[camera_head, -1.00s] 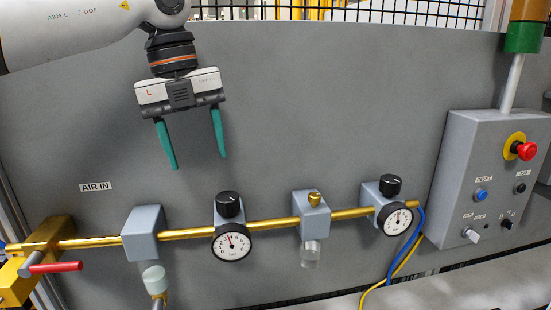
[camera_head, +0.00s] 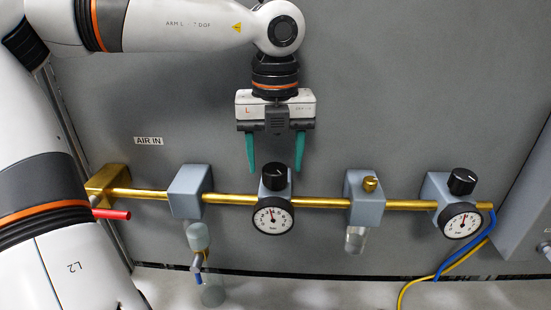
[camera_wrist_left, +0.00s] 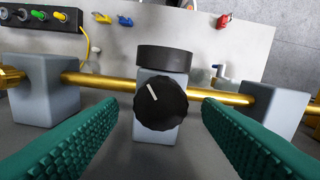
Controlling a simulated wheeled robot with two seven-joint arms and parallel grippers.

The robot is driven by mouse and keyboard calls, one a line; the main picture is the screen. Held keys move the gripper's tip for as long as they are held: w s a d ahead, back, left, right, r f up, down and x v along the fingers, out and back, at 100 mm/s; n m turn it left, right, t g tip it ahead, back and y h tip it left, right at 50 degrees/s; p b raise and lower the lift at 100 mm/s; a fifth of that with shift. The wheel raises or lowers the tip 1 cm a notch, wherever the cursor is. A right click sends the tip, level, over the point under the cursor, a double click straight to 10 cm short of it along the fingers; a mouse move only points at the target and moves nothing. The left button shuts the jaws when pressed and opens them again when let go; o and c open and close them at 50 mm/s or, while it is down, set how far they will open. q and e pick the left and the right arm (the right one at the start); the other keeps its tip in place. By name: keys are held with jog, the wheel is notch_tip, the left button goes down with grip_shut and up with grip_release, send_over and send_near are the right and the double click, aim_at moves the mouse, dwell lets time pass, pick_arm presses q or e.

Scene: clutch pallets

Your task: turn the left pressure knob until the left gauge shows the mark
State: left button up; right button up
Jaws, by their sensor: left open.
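The left pressure knob (camera_head: 274,176) is black and sits on top of a grey regulator block on the brass pipe. The left gauge (camera_head: 272,216) is a round white dial with a black rim, just below the knob; its needle points up and slightly left. My left gripper (camera_head: 276,170) is open and its teal fingers point down, one on each side of the knob. In the left wrist view the knob (camera_wrist_left: 160,104) shows a white line and lies between the two fingers, with clear gaps. The gauge face is hidden there. My right gripper is not seen.
A second black knob (camera_head: 462,181) and gauge (camera_head: 461,221) stand at the right. A grey block with a brass cap (camera_head: 370,184) is between them. A red-handled valve (camera_head: 111,214) is at the left. Blue and yellow hoses (camera_head: 463,261) hang at the right.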

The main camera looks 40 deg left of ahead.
pick_arm(q)
jog(key=shift+f, duration=0.85)
jog(key=shift+c, duration=0.3)
jog(key=c, duration=0.9)
jog(key=shift+m, duration=0.3)
